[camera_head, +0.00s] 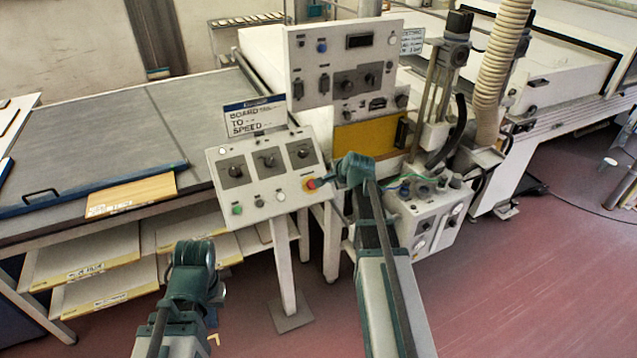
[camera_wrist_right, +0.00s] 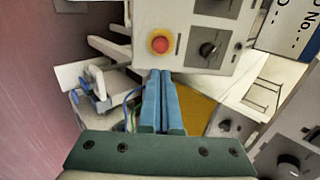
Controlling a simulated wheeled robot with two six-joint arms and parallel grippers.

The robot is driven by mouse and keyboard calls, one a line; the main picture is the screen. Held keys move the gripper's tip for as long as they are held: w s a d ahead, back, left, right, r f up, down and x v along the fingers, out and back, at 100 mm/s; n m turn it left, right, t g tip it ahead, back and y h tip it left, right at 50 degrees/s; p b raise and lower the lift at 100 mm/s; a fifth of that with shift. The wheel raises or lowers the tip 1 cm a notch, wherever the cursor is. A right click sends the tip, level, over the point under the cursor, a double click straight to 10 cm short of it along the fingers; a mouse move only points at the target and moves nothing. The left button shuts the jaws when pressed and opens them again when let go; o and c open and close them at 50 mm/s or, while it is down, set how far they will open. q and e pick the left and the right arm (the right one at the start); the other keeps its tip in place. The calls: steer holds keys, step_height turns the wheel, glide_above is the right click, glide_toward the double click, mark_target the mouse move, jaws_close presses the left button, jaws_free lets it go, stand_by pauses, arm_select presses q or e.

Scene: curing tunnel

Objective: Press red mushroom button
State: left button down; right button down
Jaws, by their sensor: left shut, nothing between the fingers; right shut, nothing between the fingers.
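The red mushroom button (camera_head: 309,184) sits on a yellow ring at the lower right corner of the tilted white control panel (camera_head: 225,170). In the right wrist view the red button (camera_wrist_right: 160,44) is just beyond the fingertips, and I see no contact there. My right gripper (camera_head: 326,181) is close to the button's right side; in the wrist view the right gripper (camera_wrist_right: 160,74) shows both blue fingers together and empty. My left gripper (camera_head: 193,252) is shut and empty, low in front of the panel and left of its post.
The panel also has several black knobs, a green button (camera_head: 237,209) and a white button (camera_head: 281,197). A taller control box (camera_head: 310,85) stands behind. A grey table (camera_head: 110,120) is at left, and a white pump box (camera_head: 425,225) at right. Open red floor lies at lower right.

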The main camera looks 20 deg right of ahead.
mark_target(313, 185)
steer(key=b+x, duration=0.9)
steer(key=x, duration=0.5)
steer(key=shift+b, duration=0.4)
